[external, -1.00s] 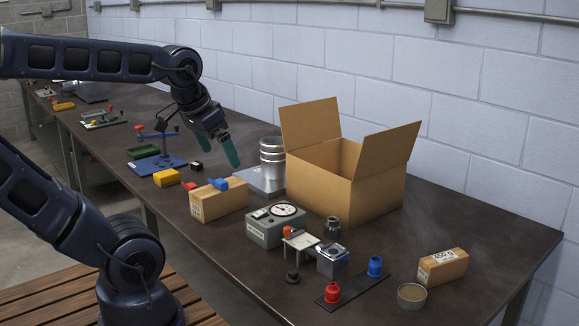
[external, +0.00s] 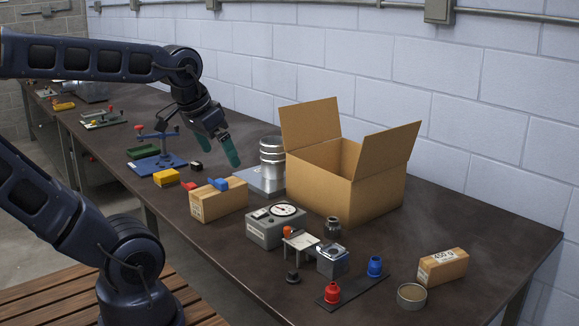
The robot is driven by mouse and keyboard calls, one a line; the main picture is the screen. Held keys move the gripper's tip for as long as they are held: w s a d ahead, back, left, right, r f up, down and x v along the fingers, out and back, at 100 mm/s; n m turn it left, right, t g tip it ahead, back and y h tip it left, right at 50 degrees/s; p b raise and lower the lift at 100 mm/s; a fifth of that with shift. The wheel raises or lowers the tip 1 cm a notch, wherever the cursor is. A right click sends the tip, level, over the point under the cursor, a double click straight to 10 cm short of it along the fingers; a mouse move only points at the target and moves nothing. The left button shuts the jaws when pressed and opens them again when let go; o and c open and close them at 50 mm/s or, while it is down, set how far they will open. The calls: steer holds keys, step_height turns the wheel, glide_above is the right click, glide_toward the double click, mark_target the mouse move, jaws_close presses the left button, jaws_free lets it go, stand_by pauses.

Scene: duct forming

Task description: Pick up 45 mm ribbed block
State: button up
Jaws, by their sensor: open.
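My gripper (external: 227,152) has green fingers and hangs above the dark bench, pointing down, open and with nothing seen between its fingers. No ribs can be made out on any block at this size, so I cannot tell which is the 45 mm ribbed block. A small black block (external: 196,167) lies on the bench to the lower left of my gripper. A yellow block (external: 166,177) lies further left. A grey cube-like block (external: 332,262) with a shiny top stands nearer the front, beside a small pale stand (external: 300,241). My gripper is apart from all of these.
A large open cardboard box (external: 322,190) stands right of my gripper, flaps raised. Stacked metal cans (external: 272,152) stand between them. A smaller carton (external: 218,202), a dial gauge box (external: 277,228) and a blue-based clamp (external: 158,163) are nearby.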

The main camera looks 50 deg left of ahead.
steer(key=shift+c, duration=0.4)
steer(key=c, duration=0.8)
steer(key=shift+w+r, duration=0.1)
steer(key=shift+c, duration=0.2)
